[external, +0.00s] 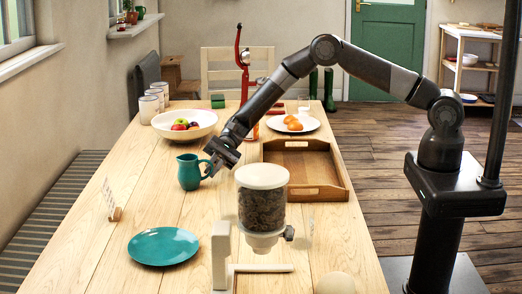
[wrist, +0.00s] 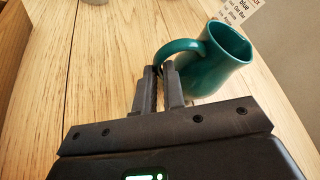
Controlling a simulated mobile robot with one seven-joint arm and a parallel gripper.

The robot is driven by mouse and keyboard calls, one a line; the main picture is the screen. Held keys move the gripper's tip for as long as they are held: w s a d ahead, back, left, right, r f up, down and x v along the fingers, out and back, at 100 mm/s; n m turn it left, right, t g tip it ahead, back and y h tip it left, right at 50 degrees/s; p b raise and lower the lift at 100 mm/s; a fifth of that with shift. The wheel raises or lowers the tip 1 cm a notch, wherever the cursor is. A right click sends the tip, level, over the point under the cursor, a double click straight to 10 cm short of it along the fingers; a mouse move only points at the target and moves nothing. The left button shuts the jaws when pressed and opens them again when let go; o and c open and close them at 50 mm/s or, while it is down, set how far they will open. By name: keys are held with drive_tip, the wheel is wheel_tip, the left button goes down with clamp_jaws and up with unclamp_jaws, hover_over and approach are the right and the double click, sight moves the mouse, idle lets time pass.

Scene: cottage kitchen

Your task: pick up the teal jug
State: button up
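The teal jug (external: 189,173) is upright at the left middle of the wooden table in the external view; I cannot tell whether its base touches the tabletop. In the wrist view the jug (wrist: 215,65) is at the upper right, its handle towards my gripper. My gripper (wrist: 161,70) has its two fingers close together on the handle, one on each side, with the handle's lower part hidden by them. In the external view my gripper (external: 212,166) reaches down to the jug's right side.
A wooden tray (external: 333,177) and a grain dispenser (external: 262,205) stand to the right of the jug. A fruit bowl (external: 168,128) is behind it, a teal plate (external: 163,246) in front, and a small card stand (external: 113,210) to the left. Bare tabletop lies between them.

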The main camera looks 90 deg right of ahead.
drive_tip(key=shift+r, duration=0.1)
clamp_jaws()
idle(0.3)
drive_tip(key=shift+r, duration=2.05)
drive_tip(key=s+d+r, duration=0.5)
drive_tip(key=d+r, duration=0.1)
drive_tip(key=d, duration=0.4)
drive_tip(key=shift+s+r, duration=0.35)
drive_tip(key=shift+s, duration=0.05)
